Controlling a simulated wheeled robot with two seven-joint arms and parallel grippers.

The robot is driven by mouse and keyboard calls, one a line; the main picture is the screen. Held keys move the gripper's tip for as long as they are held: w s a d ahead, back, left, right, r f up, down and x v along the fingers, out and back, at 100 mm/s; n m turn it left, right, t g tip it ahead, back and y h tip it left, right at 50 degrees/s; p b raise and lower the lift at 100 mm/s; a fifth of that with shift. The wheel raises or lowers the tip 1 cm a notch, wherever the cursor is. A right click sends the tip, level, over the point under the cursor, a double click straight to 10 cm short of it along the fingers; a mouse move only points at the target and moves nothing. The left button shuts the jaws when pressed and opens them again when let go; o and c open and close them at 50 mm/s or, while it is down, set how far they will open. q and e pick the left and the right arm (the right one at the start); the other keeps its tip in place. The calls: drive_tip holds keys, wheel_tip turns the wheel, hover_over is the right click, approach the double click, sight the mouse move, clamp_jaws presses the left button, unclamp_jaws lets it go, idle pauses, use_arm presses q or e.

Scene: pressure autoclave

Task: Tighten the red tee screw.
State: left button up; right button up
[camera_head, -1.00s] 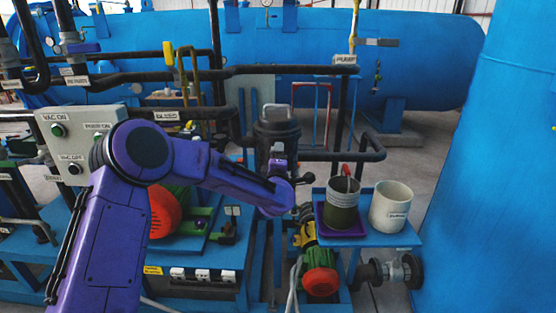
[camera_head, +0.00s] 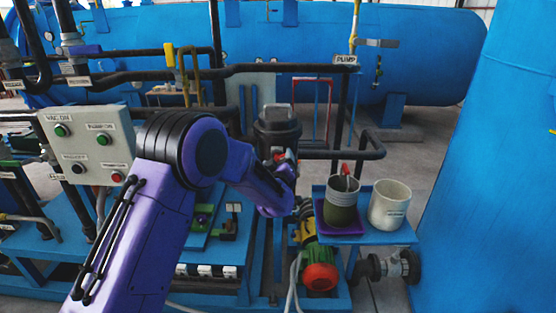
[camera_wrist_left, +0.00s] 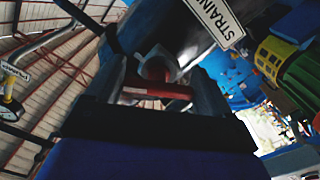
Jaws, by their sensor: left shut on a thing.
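The red tee screw (camera_wrist_left: 158,89) shows in the left wrist view between the two dark fingers of my left gripper (camera_wrist_left: 154,76), with its crossbar across the gap. In the head view a small red part of the tee screw (camera_head: 279,157) shows beside the dark strainer pot (camera_head: 277,128). My left gripper (camera_head: 285,162) is at the front of the strainer and shut on the tee screw. My purple left wrist and forearm hide the lower front of the strainer. The screw's threaded end is hidden. My right gripper is not in view.
A blue stand to the right holds a grey-green container (camera_head: 341,208) in a purple tray and a white pot (camera_head: 389,206). A green-and-red motor (camera_head: 320,276) sits below. A control panel (camera_head: 90,143) stands left. Black pipes (camera_head: 250,70) run behind my arm.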

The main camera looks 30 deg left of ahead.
use_arm(q)
drive_tip(key=m+p, duration=0.1)
drive_tip(key=m, duration=0.5)
drive_tip(key=shift+s+a+f, duration=0.1)
drive_tip(key=shift+f, duration=0.05)
drive_tip(key=shift+m, duration=0.4)
drive_tip(key=o, duration=0.9)
drive_tip(key=b+v, duration=0.3)
drive_tip(key=v, duration=0.7)
drive_tip(key=shift+s, duration=0.25)
